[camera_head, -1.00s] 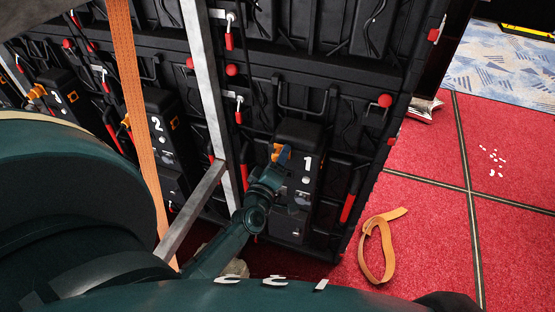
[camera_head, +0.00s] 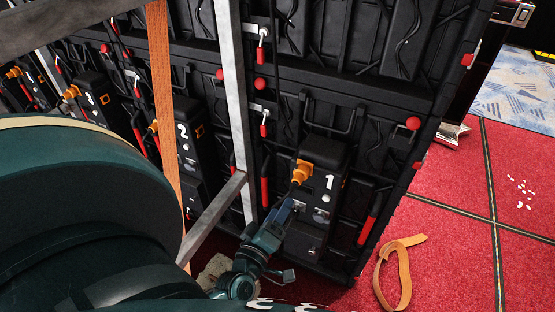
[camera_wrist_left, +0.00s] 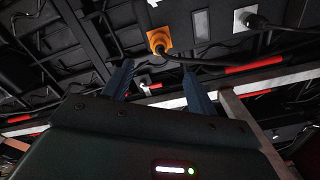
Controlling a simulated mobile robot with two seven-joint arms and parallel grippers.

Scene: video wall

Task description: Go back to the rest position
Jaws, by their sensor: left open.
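My left gripper (camera_head: 285,212) is open below and left of the black unit marked 1 (camera_head: 318,212) on the back of the video wall. An orange plug (camera_head: 301,172) sits at the upper left of that unit. In the left wrist view, the two blue fingers (camera_wrist_left: 158,85) are spread apart with nothing held between them. The orange plug (camera_wrist_left: 160,40) shows beyond the fingertips there, with a dark cable running from it. My right gripper is not in view.
A grey metal frame (camera_head: 233,95) and an orange strap (camera_head: 163,110) stand close to my left arm. Another orange strap (camera_head: 402,280) lies on the red carpet. White scraps (camera_head: 522,190) lie further right. The carpet at right is mostly clear.

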